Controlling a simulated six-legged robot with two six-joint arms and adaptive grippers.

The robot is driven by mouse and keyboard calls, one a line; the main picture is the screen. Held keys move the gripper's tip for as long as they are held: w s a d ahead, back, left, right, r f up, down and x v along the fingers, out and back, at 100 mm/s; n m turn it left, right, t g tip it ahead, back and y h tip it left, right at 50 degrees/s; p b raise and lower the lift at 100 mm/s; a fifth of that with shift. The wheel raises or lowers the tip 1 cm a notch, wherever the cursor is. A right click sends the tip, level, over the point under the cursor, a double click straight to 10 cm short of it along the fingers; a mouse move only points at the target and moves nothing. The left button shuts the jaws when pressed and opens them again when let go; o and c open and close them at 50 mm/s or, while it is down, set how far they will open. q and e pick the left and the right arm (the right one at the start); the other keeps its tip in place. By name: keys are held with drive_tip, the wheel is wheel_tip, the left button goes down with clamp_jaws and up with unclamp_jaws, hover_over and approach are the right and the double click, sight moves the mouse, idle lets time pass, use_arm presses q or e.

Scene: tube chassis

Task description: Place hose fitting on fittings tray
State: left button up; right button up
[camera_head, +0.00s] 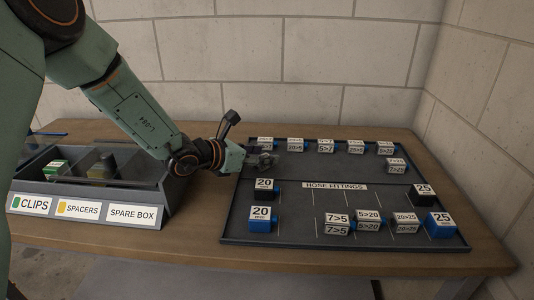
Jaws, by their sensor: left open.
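The fittings tray (298,232) is a dark flat tray on the right of the table, with a HOSE FITTINGS label (335,186) across its middle. Hose fittings with number labels stand on it: a black one marked 20 (264,189), a blue one marked 20 (260,219), a black one marked 25 (421,194), a blue one marked 25 (441,224), and several silver ones such as the 7>5 (337,224). My left gripper (268,159) is open over the tray's back left part, close to the back row. No fitting shows clearly between its fingers. My right gripper is not in view.
A grey divided bin (104,212) labelled CLIPS, SPACERS and SPARE BOX stands on the left of the wooden table (207,251). A green item (56,169) lies in it. Block walls close off the back and right. The tray's centre is bare.

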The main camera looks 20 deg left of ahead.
use_arm(q)
drive_tip(key=v, duration=0.4)
drive_tip(key=shift+r+p, duration=0.2)
drive_tip(key=shift+p, duration=0.1)
drive_tip(key=shift+s+a+r, duration=0.1)
drive_tip(key=shift+s+a, duration=0.15)
drive_tip(key=shift+s, duration=0.2)
drive_tip(key=shift+s, duration=0.2)
